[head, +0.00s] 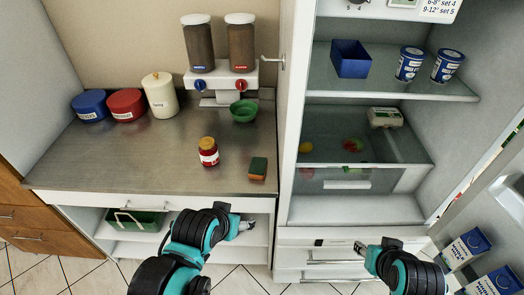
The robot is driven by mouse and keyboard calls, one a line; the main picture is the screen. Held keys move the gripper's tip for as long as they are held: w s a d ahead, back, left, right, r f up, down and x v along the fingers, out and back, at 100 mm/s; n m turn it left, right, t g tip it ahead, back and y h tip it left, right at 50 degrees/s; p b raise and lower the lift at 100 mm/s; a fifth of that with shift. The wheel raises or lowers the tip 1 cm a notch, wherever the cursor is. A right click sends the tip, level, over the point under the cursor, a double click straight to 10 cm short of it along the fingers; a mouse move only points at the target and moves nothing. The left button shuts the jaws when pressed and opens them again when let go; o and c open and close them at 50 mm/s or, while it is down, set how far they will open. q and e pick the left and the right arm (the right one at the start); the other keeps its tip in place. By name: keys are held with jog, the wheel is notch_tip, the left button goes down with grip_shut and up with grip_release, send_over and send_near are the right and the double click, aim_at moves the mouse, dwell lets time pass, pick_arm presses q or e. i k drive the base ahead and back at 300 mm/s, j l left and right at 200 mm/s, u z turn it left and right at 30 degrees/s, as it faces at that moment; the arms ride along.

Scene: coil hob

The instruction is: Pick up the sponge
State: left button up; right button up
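The sponge (258,169), green with an orange-brown side, lies on the metal counter (130,165) near its front right corner. My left gripper (246,225) is below and in front of the counter edge, under the sponge in the picture and apart from it. Its fingers are small and partly hidden, so I cannot tell whether they are open. My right gripper (359,247) is in front of the lower fridge drawers, far from the sponge. Its fingertips are too small to tell their opening.
A red jar (208,152) stands left of the sponge, and a green bowl (244,111) sits behind it under a two-canister dispenser (221,75). Blue and red tins and a cream canister (160,95) stand at the back left. The open fridge (365,212) is on the right.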

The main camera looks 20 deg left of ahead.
aim_at(258, 167)
jog(key=i+l+u, duration=0.1)
jog(key=l+u, duration=0.4)
jog(key=u, duration=0.2)
jog(key=i+l+u, duration=0.1)
jog(key=l+u, duration=0.25)
